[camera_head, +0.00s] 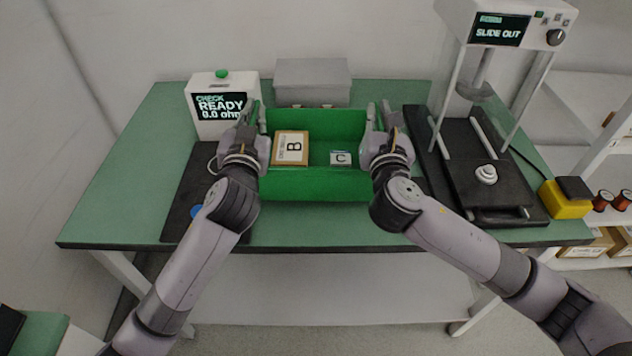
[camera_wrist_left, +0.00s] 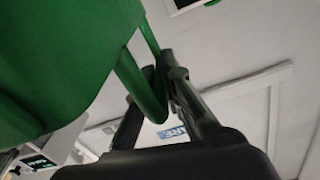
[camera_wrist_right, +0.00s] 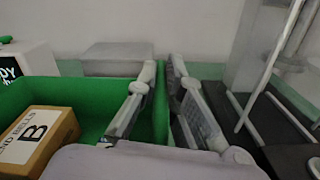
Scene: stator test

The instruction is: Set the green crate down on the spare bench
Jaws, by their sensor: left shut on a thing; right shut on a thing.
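The green crate (camera_head: 315,187) is in front of me over the green-topped bench (camera_head: 300,228). I cannot tell whether its base touches the bench. Inside it are a brown box marked B (camera_head: 278,162) and a small box marked C (camera_head: 341,163). My left gripper (camera_head: 256,112) is shut on the crate's left wall; the green wall also shows in the left wrist view (camera_wrist_left: 60,60). My right gripper (camera_head: 378,112) is shut on the right wall, which lies between its fingers in the right wrist view (camera_wrist_right: 160,110). A partly hidden blue label ending in "ARE" (camera_wrist_left: 174,133) shows in the left wrist view.
A tester reading READY (camera_head: 222,105) stands behind left, a grey box (camera_head: 312,80) behind the crate. A press (camera_head: 487,150) on a black base and a yellow block (camera_head: 565,200) are at the right. A green surface (camera_head: 40,335) shows at the lower left.

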